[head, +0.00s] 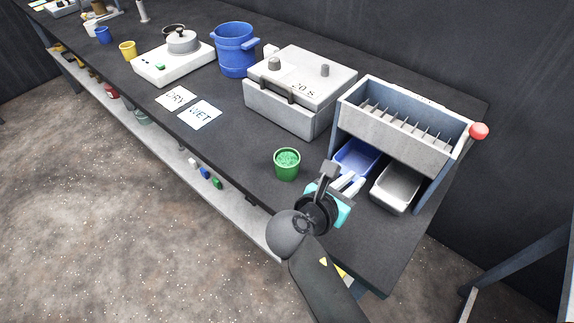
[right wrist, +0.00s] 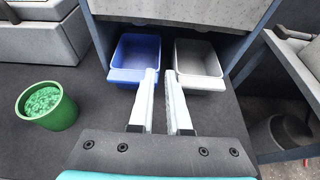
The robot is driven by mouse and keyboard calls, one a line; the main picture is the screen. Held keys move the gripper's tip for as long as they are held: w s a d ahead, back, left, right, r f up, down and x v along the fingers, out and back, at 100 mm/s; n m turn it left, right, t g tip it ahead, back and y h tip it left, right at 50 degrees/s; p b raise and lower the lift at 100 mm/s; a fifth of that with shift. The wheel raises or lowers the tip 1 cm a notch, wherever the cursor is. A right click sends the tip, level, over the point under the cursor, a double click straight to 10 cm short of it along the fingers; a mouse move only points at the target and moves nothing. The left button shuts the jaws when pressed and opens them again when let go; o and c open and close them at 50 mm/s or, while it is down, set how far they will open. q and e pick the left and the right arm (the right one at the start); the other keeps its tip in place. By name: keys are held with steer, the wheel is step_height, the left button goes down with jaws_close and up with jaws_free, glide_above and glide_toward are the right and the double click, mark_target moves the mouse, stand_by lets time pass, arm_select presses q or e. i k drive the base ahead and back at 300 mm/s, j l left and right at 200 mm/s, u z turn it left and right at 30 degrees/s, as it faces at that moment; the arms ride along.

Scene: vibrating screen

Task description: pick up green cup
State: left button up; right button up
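The green cup (head: 286,171) stands upright on the dark bench top, in front of the grey box, and holds green granules. In the right wrist view the green cup (right wrist: 50,115) is at the left, apart from the fingers. My right gripper (head: 350,182) is over the bench to the right of the cup, pointing towards the two trays. In the right wrist view my right gripper (right wrist: 161,75) has its two pale fingers a little apart, with nothing visible between them. My left gripper is out of view.
A blue tray (head: 355,158) and a grey tray (head: 397,188) sit under the slotted grey divider (head: 395,135). A grey lidded box (head: 290,105) stands behind the cup. Cards (head: 200,114), a blue bucket (head: 236,52) and a scale (head: 165,68) lie farther left. Bench space left of the cup is clear.

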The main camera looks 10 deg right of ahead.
mark_target(286, 160)
steer(key=l+u, duration=0.35)
steer(key=k+l+u, duration=0.15)
steer(key=u, duration=0.2)
steer(key=l, duration=0.05)
